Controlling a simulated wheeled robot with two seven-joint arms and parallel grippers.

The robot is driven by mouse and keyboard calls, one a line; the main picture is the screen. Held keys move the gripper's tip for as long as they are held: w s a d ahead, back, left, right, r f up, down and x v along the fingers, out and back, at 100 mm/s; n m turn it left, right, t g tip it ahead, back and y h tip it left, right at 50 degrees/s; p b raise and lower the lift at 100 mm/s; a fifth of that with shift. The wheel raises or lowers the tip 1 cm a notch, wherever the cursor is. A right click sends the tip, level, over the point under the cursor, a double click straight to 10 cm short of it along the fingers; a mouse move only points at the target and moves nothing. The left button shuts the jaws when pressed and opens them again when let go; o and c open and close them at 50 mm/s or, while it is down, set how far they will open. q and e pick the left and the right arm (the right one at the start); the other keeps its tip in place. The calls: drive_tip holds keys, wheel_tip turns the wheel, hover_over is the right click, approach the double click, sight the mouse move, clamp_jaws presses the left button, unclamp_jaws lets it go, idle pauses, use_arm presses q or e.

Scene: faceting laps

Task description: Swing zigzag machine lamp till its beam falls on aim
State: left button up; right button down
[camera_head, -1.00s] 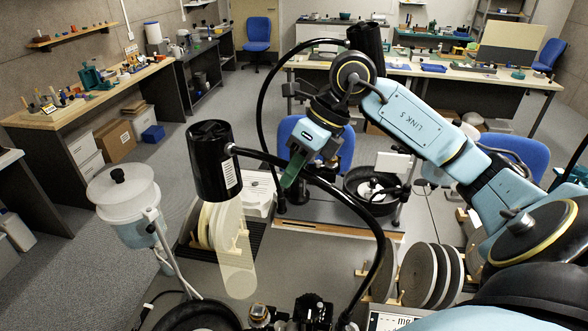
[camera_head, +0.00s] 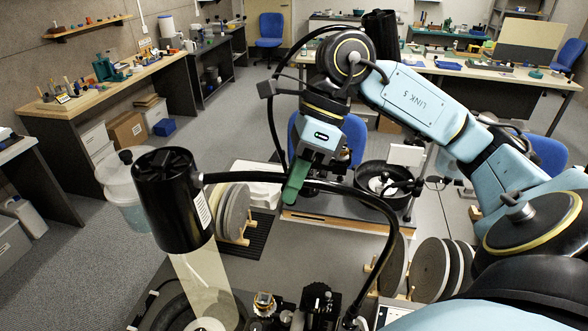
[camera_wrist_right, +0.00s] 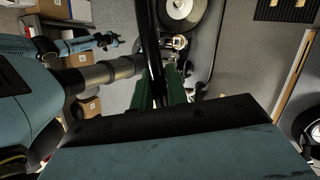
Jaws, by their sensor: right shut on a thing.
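The near machine's lamp has a black cylindrical head (camera_head: 174,205) on a long curved black arm (camera_head: 345,190). A pale beam (camera_head: 205,280) slants down from the head. Its lower end lies on a dark round pan (camera_head: 172,318) at the bottom edge, where a bright spot shows. My right gripper (camera_head: 295,183) has green fingers shut on the lamp's arm, to the right of the head. In the right wrist view the green fingers (camera_wrist_right: 160,92) flank the black tube. I cannot make out a zigzag mark or which spot is the aim. My left gripper is not in view.
Grey laps stand in racks left (camera_head: 236,212) and right (camera_head: 432,272) of the lamp arm.

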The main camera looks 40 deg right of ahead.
drive_tip(key=shift+s+a+n+g, duration=0.5)
drive_tip(key=shift+s+a+n, duration=0.3)
drive_tip(key=shift+s+n, duration=0.2)
drive_tip(key=c, duration=1.4)
unclamp_jaws()
drive_tip(key=shift+c, duration=0.2)
drive_tip(key=shift+r, duration=0.1)
drive_tip(key=v, duration=1.3)
drive_tip(key=shift+r, duration=0.1)
